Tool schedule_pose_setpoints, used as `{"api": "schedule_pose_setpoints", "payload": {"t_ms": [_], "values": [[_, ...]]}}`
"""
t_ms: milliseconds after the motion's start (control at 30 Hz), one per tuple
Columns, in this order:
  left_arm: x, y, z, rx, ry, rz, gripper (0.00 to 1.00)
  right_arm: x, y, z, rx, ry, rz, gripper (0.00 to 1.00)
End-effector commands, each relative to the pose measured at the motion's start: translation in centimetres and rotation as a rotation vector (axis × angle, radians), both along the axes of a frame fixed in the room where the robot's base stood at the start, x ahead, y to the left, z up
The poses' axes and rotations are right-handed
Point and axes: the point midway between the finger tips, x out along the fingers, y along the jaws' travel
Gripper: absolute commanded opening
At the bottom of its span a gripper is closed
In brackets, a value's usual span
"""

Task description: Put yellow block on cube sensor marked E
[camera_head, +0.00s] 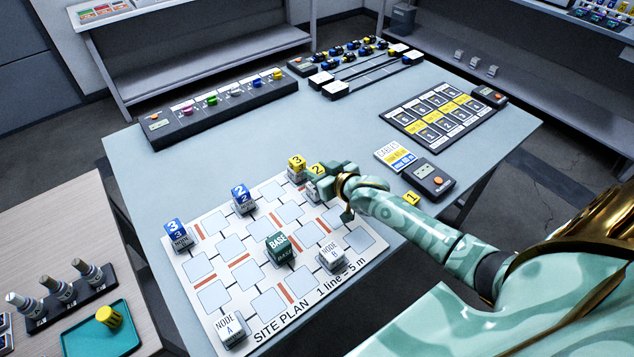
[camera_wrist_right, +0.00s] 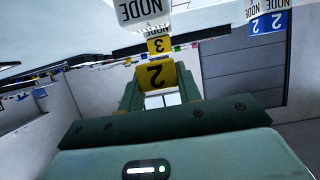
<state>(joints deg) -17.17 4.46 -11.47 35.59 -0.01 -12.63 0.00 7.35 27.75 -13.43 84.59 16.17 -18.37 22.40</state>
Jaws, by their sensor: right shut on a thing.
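My right gripper (camera_head: 328,181) is shut on a yellow block marked 2 (camera_head: 317,169), over the far right part of the site plan board (camera_head: 215,325). The block shows upside down between the fingers in the right wrist view (camera_wrist_right: 156,76). A pale cube (camera_head: 314,192) stands below the held block in the head view. A large NODE cube (camera_wrist_right: 145,10) shows in the wrist view, apart from the block; its letter is out of frame. I cannot read an E on any cube. A yellow block marked 1 (camera_head: 411,198) lies on the table. My left gripper is not in view.
A yellow block marked 3 (camera_head: 297,162) tops a cube just left of the gripper. Blue blocks 3 (camera_head: 174,227) and 2 (camera_head: 239,191), the green BASE cube (camera_head: 279,248), NODE B (camera_head: 332,256) and NODE A (camera_head: 232,328) stand on the board. A handheld device (camera_head: 433,180) lies right.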

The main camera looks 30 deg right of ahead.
Motion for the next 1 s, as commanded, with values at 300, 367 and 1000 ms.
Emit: {"api": "schedule_pose_setpoints", "payload": {"t_ms": [300,367,1000], "values": [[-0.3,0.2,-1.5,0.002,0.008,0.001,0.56,0.2,0.0,-3.3,-0.001,-0.001,0.000,0.12],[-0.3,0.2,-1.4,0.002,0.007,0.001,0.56,0.2,0.0,-3.2,-0.001,-0.001,0.000,0.12],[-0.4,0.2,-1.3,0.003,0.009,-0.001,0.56,0.2,0.0,-3.1,-0.001,-0.001,0.000,0.56]]}}
